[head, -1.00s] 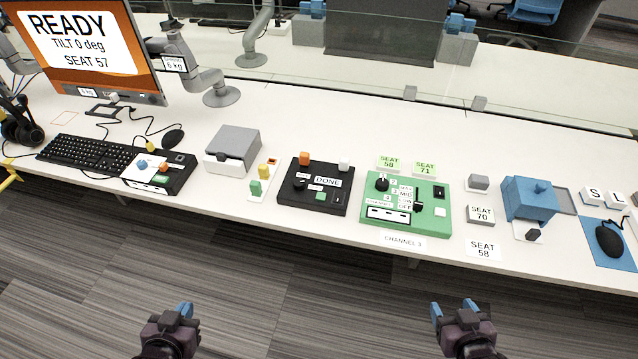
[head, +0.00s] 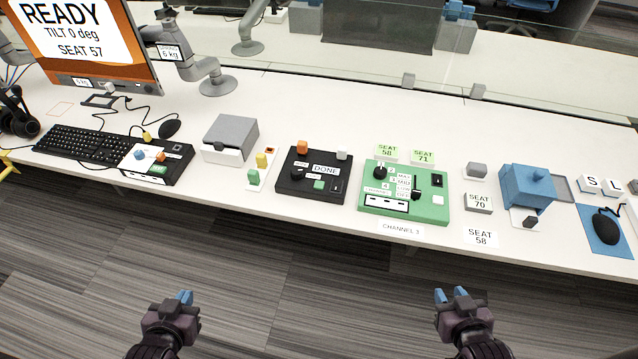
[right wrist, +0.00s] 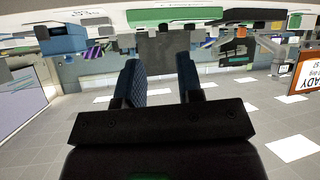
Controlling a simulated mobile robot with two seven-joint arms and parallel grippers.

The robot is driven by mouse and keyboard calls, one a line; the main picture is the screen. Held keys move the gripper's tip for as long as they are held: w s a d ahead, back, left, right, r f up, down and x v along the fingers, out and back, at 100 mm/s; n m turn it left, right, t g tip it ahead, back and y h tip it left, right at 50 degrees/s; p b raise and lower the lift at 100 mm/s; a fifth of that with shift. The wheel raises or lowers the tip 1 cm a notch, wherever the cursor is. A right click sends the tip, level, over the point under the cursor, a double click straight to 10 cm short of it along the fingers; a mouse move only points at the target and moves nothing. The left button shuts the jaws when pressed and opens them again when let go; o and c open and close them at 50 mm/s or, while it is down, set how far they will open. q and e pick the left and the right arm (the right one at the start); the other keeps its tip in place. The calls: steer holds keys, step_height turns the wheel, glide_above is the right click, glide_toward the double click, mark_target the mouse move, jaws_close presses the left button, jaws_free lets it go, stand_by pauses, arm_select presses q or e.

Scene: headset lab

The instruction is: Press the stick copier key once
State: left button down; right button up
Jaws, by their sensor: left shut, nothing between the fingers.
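No readable label marks the stick copier. One candidate is the black box with a DONE display (head: 290,188), an orange block, a black knob, a white block and a green key (head: 319,185). Another is the black box beside the keyboard (head: 172,178), with a white panel, blue and orange pieces and a green patch (head: 158,169). My left gripper (head: 185,297) is shut and empty, over the floor in front of the table. My right gripper (head: 450,294) is open and empty, also over the floor. Its two separated fingers show in the right wrist view (right wrist: 160,82). Neither gripper touches anything.
A green CHANNEL 3 box (head: 405,206) stands right of the DONE box. A grey box (head: 230,140) and a strip with coloured pieces (head: 259,170) stand left of it. The monitor (head: 80,45) reads READY. A glass screen (head: 420,85) runs behind. The floor in front is clear.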

jaws_close()
stand_by(1.3)
